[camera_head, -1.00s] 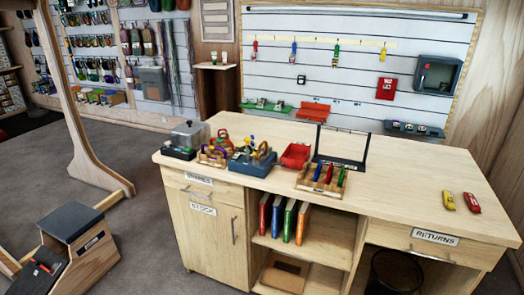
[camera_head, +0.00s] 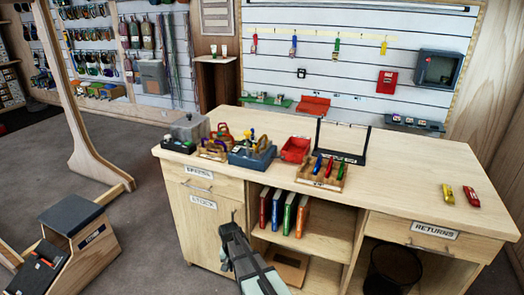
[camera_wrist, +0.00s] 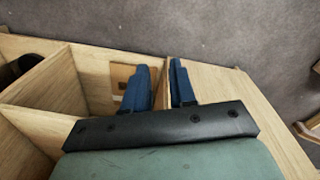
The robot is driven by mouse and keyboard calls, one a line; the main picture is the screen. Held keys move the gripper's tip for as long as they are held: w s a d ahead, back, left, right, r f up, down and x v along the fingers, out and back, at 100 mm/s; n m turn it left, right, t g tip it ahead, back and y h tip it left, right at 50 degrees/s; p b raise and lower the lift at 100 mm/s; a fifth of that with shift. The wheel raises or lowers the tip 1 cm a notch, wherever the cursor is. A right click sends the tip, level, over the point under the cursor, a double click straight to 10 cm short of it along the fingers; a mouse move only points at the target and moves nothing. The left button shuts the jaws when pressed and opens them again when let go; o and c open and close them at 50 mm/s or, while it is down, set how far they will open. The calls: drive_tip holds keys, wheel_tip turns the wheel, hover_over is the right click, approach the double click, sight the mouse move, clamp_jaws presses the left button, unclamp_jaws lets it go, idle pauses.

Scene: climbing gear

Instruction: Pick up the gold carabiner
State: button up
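A yellow-gold piece (camera_head: 448,194), probably the gold carabiner, lies on the right of the wooden counter (camera_head: 400,180), just left of a red piece (camera_head: 471,196). It is too small for me to make out its exact shape. Another yellow piece (camera_head: 383,47) hangs on the wall board behind. My gripper (camera_head: 234,216) is in front of the counter, below its top and far left of the yellow-gold piece. In the wrist view its two blue fingers (camera_wrist: 160,72) stand apart with nothing held between them. No carabiner shows in the wrist view.
A rack of coloured pieces (camera_head: 323,172), a red tray (camera_head: 295,149), a blue bin (camera_head: 252,156) and a dark stand (camera_head: 342,140) occupy the counter's left and middle. Books (camera_head: 289,213) stand on the shelf below. The counter's right part is mostly clear.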

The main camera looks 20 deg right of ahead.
drive_tip(key=w+d+r+m+t, duration=0.1)
drive_tip(key=w+r+t, duration=0.1)
drive_tip(key=w+r, duration=0.8)
drive_tip(key=w+r+m+t, duration=0.15)
drive_tip(key=w+r, duration=0.35)
drive_tip(key=r, duration=1)
drive_tip(key=w+d+r+m+t, duration=0.1)
drive_tip(key=w+r+t, duration=0.1)
drive_tip(key=w+r, duration=0.8)
wheel_tip(320, 180, up, 22)
drive_tip(key=g+h, duration=0.3)
hover_over(261, 137)
drive_tip(key=s+a, duration=0.3)
drive_tip(key=a, duration=0.2)
drive_tip(key=shift+m, duration=0.25)
drive_tip(key=x, duration=1.3)
drive_tip(key=shift+s+d+f, duration=0.25)
drive_tip(key=shift+c, duration=0.3)
clamp_jaws()
